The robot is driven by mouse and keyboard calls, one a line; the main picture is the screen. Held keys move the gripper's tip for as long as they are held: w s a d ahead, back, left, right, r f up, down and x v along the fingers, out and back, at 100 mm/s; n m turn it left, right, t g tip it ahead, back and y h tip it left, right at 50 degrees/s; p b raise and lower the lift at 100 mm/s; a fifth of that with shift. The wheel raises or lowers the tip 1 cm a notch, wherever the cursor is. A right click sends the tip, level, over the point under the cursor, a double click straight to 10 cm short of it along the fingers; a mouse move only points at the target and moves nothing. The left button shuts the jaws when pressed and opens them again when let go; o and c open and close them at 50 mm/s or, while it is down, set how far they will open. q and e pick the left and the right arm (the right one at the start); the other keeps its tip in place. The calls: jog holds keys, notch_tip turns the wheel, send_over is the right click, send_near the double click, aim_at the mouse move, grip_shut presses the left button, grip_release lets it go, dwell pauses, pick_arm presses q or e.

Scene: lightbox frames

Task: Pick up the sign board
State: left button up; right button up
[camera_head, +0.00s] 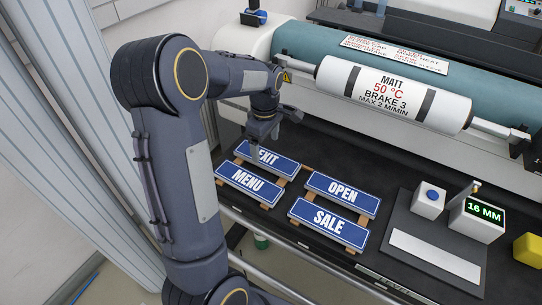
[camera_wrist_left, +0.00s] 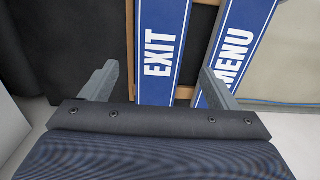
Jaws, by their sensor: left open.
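Several blue sign boards with white letters lie on wooden slats on the dark table. The EXIT board (camera_head: 273,159) is at the back left, partly hidden by my left gripper. The MENU board (camera_head: 243,184) is in front of it. The OPEN board (camera_head: 342,193) and the SALE board (camera_head: 328,223) lie to the right. My left gripper (camera_head: 268,146) is open and empty above the EXIT board. In the left wrist view, the EXIT board (camera_wrist_left: 160,50) runs between the fingers (camera_wrist_left: 160,80), and the MENU board (camera_wrist_left: 235,50) lies by the right finger. My right gripper is not in view.
A laminator roller labelled MATT (camera_head: 391,95) spans the back. To the right are a white block with a blue button (camera_head: 428,203), a 16 MM display (camera_head: 477,217), a white strip (camera_head: 434,256) on a grey plate, and a yellow block (camera_head: 528,250). A metal rail (camera_head: 275,252) runs along the front.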

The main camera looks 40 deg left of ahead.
aim_at(267, 157)
pick_arm(q)
notch_tip(267, 157, down, 5)
jog(key=shift+w+d+r, duration=0.1)
jog(key=shift+d+r, duration=0.05)
jog(key=c, duration=1.1)
jog(key=shift+r, duration=0.15)
